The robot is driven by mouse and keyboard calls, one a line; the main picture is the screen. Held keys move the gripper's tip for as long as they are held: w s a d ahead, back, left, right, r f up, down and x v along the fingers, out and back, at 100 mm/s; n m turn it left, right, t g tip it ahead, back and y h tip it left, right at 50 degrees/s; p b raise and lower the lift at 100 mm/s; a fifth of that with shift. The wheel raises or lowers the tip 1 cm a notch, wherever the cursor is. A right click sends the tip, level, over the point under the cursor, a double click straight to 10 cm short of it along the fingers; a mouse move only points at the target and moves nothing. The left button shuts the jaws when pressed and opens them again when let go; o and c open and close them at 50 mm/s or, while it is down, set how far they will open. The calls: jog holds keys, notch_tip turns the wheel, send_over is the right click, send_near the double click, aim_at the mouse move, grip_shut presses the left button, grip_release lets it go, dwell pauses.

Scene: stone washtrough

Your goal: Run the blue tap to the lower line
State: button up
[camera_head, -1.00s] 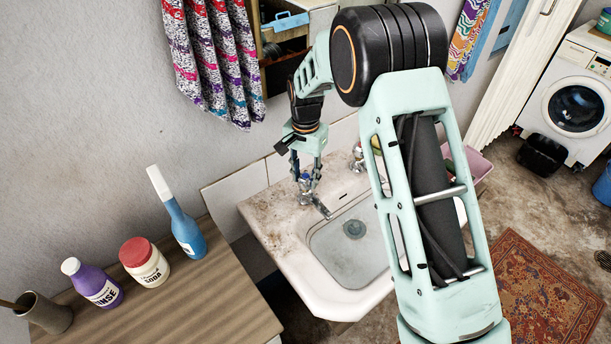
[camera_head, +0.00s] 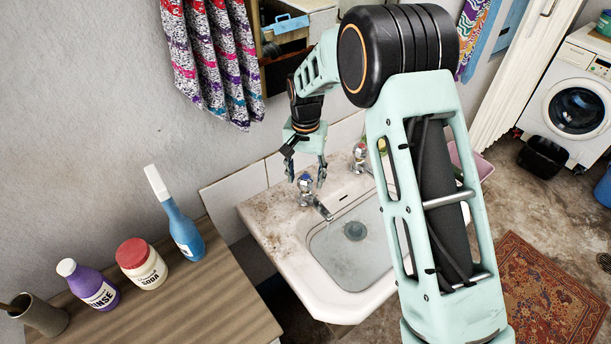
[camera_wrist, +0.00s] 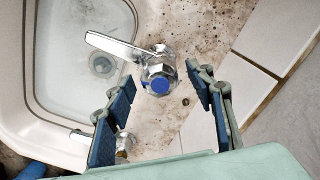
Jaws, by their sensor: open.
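The blue-capped chrome tap (camera_head: 305,187) stands at the left back corner of the stone basin (camera_head: 290,270), its spout over the bowl. In the wrist view its blue cap (camera_wrist: 160,86) lies between the fingers, with clear gaps on both sides. My gripper (camera_head: 305,172) is open and empty, just above the tap. The bowl (camera_head: 345,265) has a pale, water-like sheen over the dark drain (camera_head: 355,231). A small dark mark (camera_head: 343,198) shows on its back wall.
A second chrome tap (camera_head: 361,157) stands farther right; in the wrist view a chrome fitting (camera_wrist: 124,145) shows near the left finger. Tiles and wall rise close behind the basin. Several bottles, including a blue one (camera_head: 183,230), stand on the wooden top (camera_head: 190,300) at left.

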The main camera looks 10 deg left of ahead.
aim_at(306, 176)
jog(key=shift+r, duration=0.15)
notch_tip(306, 176, up, 12)
dwell(0.3)
dwell(6.0)
